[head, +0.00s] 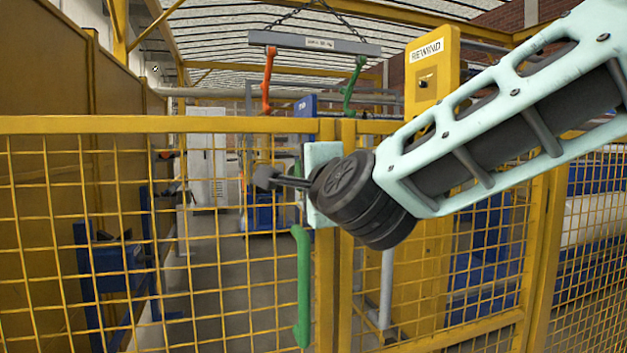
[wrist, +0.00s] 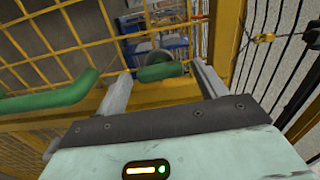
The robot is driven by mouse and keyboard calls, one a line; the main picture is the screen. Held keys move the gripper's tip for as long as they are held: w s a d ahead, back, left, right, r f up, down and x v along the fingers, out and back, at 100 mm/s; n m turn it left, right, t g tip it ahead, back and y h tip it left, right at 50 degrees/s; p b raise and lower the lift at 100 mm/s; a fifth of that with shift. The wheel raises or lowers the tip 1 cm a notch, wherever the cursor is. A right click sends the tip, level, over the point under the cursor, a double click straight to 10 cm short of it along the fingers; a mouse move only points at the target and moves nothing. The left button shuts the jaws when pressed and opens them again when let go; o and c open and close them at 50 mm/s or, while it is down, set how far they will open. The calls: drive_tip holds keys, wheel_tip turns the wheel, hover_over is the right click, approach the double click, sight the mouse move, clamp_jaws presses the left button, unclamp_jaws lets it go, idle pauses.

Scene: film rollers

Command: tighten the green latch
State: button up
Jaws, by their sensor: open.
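A short green latch (wrist: 160,72) with a grey round part behind it shows in the wrist view, at the yellow gate frame. It lies between the two grey fingers of my gripper (wrist: 160,78), with gaps on both sides, so the fingers are not closed on it. In the head view my gripper (head: 268,179) is at the top part of the gate post, and my wrist hides most of the latch there. A longer green bar (head: 302,288) hangs upright on the gate below my gripper; a green bar also shows at left in the wrist view (wrist: 48,95).
A yellow mesh fence (head: 110,240) spans the view, with a yellow post (head: 327,280) beside the green bar. A yellow REWIND panel (head: 428,75) stands behind on the right. A hanging beam (head: 315,43) carries a red and a green hook. Blue machinery stands behind the mesh.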

drive_tip(key=v, duration=1.7)
drive_tip(key=shift+s+p, duration=0.2)
drive_tip(key=shift+p, duration=0.15)
drive_tip(key=shift+r, duration=0.1)
drive_tip(key=s+a+f+n+g+y, duration=0.1)
drive_tip(key=s+f+n+g, duration=0.2)
drive_tip(key=f+n+g, duration=0.35)
drive_tip(key=s+a+f+n+g+y, duration=0.15)
drive_tip(key=f+n+g, duration=0.25)
drive_tip(key=f+n, duration=0.6)
drive_tip(key=s+d+f+n+g+h, duration=0.5)
drive_tip(key=s+d+f+g+h, duration=0.2)
drive_tip(key=s+d+f, duration=0.35)
wheel_tip(320, 180, up, 19)
drive_tip(key=w+p, duration=0.1)
drive_tip(key=p, duration=1.9)
drive_tip(key=shift+d+p, duration=0.25)
drive_tip(key=shift+p, duration=0.1)
drive_tip(key=shift+r, duration=0.15)
